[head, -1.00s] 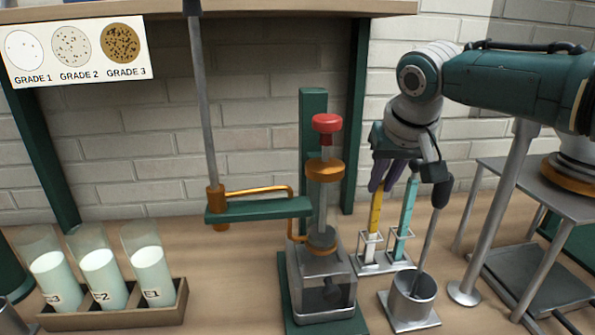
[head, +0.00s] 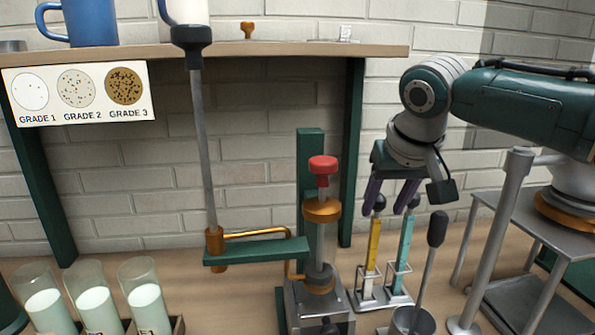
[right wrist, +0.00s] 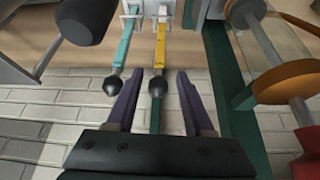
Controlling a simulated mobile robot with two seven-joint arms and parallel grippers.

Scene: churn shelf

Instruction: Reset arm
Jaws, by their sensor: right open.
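My right gripper (head: 392,193) is open, with purple fingers pointing down, above and behind the stand with the yellow stick (head: 374,240) and the teal stick (head: 404,245). Both sticks have dark ball tops and stand upright in a metal rack (head: 380,296). In the right wrist view the purple fingers (right wrist: 160,95) are spread, with the yellow stick's black ball (right wrist: 157,87) between them in the picture. The teal stick's ball (right wrist: 112,85) is left of the fingers. I cannot tell whether anything touches. My left gripper is not in view.
A press with a red knob (head: 323,165) and a green arm (head: 256,250) stands left of the rack. A dark-handled rod leans in a metal cup (head: 413,321). Several milk glasses (head: 98,305) stand at lower left. A shelf (head: 270,50) runs above, holding a blue mug (head: 90,22).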

